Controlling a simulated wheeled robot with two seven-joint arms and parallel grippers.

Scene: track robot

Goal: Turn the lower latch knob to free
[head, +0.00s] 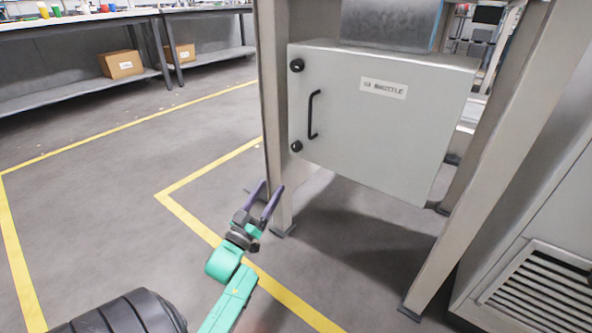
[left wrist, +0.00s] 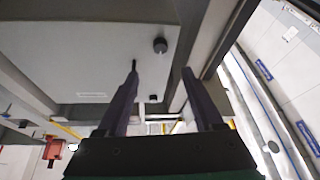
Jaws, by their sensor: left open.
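The lower latch knob (head: 296,146) is a small round black knob at the lower left of a light grey cabinet door (head: 385,120). In the left wrist view the nearer, larger dark knob (left wrist: 160,45) appears to be this one, with the picture roughly upside down. My left gripper (head: 271,186) is open and empty, below and slightly left of the lower knob, apart from it. Its two purple fingers (left wrist: 160,70) point up toward the door edge. The knob's turn angle is too small to read. My right gripper is not in view.
An upper black knob (head: 297,65) and a black bar handle (head: 313,114) sit on the same door. A metal frame post (head: 273,100) stands just left of the cabinet, close to my gripper. Open floor lies to the left.

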